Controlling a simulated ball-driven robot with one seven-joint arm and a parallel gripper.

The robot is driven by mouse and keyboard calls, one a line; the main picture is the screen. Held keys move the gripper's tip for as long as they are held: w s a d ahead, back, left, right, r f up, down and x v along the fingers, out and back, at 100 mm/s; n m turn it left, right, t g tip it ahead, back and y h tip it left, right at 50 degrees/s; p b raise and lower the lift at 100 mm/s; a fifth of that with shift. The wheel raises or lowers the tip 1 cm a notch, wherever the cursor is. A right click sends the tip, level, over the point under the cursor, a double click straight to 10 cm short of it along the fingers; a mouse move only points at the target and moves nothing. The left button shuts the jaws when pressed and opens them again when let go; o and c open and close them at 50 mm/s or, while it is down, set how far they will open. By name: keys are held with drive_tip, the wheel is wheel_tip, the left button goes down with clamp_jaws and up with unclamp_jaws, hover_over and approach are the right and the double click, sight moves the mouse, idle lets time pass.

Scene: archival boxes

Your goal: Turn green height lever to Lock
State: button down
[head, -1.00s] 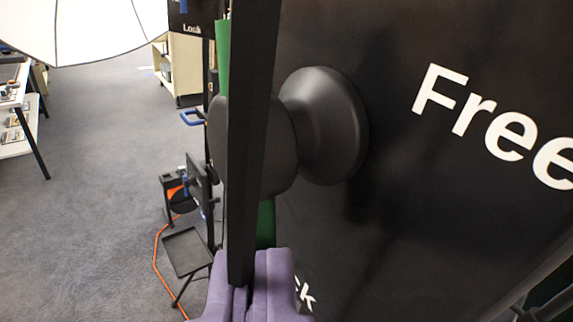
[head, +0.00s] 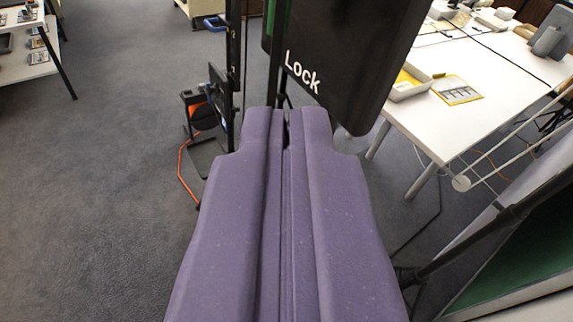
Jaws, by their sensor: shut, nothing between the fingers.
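The black panel (head: 355,60) with the white word "Lock" (head: 302,72) stands at the top middle of the head view, beyond my gripper. A narrow strip of green (head: 270,15), possibly part of the green lever, shows at the panel's left edge beside a thin black bar. The rest of the lever and the word "Free" are out of view. My purple gripper (head: 285,115) is shut and empty, its tips just below the panel's lower left part. I cannot tell whether the tips touch the bar.
A white table (head: 450,110) with trays and a yellow-edged sheet stands at the right. A black stand with an orange cable (head: 182,165) is left of my gripper. A white shelf (head: 25,50) is at the far left. Grey carpet at left is clear.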

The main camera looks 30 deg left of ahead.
drive_tip(key=v, duration=0.3)
drive_tip(key=shift+f, duration=0.35)
drive_tip(key=w+d+r+m+t+h, duration=0.2)
drive_tip(key=w+d+r+h, duration=0.1)
drive_tip(key=w+d+r, duration=0.3)
drive_tip(key=s+d+r+m+h, duration=0.2)
drive_tip(key=d+r+m+h, duration=0.1)
drive_tip(key=d+r, duration=0.6)
drive_tip(key=s+d+r+m+h, duration=0.3)
drive_tip(key=d+r, duration=0.6)
drive_tip(key=r, duration=0.3)
drive_tip(key=shift+r+m+b, duration=0.3)
drive_tip(key=shift+b, duration=0.05)
drive_tip(key=shift+d, duration=0.1)
